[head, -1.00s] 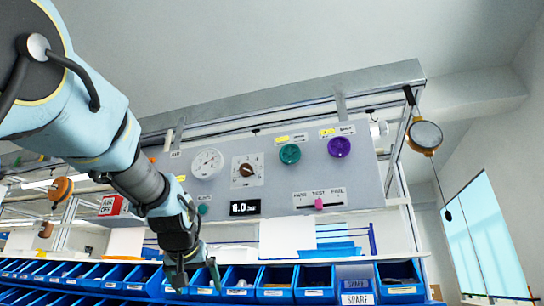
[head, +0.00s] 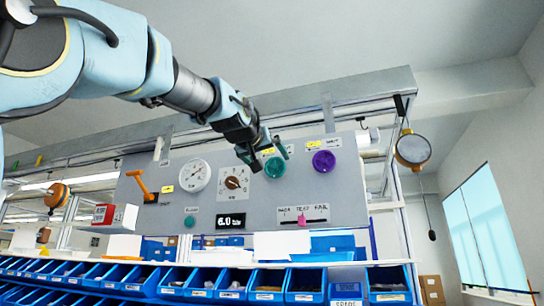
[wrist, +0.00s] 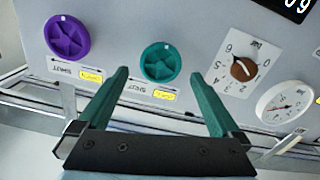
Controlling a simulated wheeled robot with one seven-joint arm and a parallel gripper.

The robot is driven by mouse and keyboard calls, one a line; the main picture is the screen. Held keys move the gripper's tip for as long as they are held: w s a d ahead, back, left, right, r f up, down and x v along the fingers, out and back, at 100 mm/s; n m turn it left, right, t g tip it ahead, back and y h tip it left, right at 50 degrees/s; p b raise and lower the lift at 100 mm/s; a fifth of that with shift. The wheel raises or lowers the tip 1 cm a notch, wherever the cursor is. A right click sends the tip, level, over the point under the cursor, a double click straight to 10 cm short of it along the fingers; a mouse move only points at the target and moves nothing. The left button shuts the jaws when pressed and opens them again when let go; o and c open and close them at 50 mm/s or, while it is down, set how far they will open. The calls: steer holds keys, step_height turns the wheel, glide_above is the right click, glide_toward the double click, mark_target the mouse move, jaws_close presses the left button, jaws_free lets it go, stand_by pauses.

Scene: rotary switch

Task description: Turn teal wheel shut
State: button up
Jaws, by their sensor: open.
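The teal wheel (head: 275,168) is a round handwheel on the upright grey panel. In the wrist view the teal wheel (wrist: 160,62) shows upside down, with a SHUT label and a yellow tag beside it. My gripper (head: 268,158) is open and empty, in front of the panel at the wheel's upper left in the head view. In the wrist view its two green fingers (wrist: 160,76) straddle the line to the wheel. They appear short of the panel, and I see no contact. The wheel's face is mostly visible in the wrist view.
A purple wheel (head: 323,161) and a brown pointer knob (head: 233,183) flank the teal wheel. A round gauge (head: 196,175), a display (head: 230,220) and a pink slider (head: 302,220) share the panel. Blue bins (head: 260,285) line the shelf below.

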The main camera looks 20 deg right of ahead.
mark_target(274, 167)
steer(key=shift+p+x, duration=0.65)
steer(key=shift+x, duration=1.1)
steer(key=c, duration=1.2)
steer(key=shift+c, duration=0.2)
